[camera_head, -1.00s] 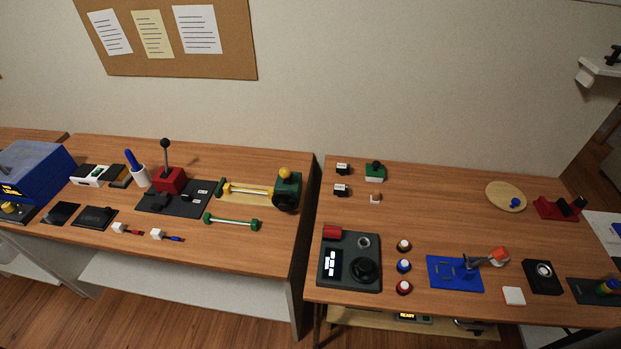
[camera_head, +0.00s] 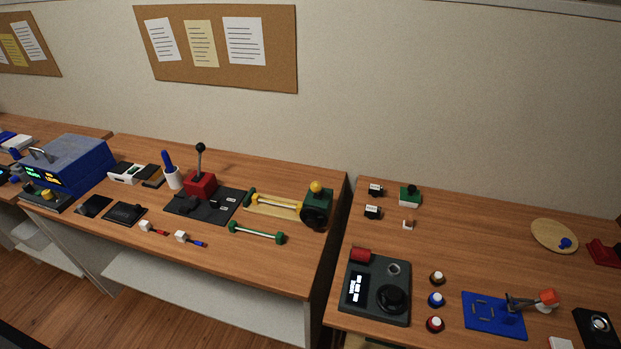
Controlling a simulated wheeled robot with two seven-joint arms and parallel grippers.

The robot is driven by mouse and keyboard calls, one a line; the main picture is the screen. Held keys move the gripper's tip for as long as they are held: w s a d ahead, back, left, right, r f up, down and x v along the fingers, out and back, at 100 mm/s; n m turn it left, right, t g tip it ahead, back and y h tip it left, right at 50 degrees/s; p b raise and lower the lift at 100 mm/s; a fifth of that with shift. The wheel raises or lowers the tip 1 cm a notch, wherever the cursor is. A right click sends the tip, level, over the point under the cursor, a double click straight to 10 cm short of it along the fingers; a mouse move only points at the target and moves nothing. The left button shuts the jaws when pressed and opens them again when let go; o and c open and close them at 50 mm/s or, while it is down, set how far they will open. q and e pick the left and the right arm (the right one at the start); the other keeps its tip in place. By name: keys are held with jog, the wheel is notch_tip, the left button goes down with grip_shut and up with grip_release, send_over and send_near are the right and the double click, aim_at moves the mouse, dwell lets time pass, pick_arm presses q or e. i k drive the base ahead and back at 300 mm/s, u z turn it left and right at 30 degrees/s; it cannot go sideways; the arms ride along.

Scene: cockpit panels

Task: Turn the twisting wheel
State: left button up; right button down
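Two wheel-like parts show in the head view, and I cannot tell for sure which is the twisting wheel. One is a round black wheel (camera_head: 393,299) on a dark grey panel (camera_head: 365,318) near the front left of the right table. The other is a black disc (camera_head: 314,217) on the front of a green box with a yellow knob (camera_head: 316,187), at the right end of the left table. Nothing touches either one. Neither of my grippers is in view.
The left table (camera_head: 270,272) and right table (camera_head: 470,255) stand side by side with a narrow gap. The dark panel also carries a red cylinder (camera_head: 360,255). Several round buttons and a blue plate (camera_head: 492,314) lie to its right. A red lever box (camera_head: 201,184) stands on the left table.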

aim_at(312, 221)
jog(key=z, duration=1.15)
jog(key=k, duration=1.2)
jog(key=u, duration=1.75)
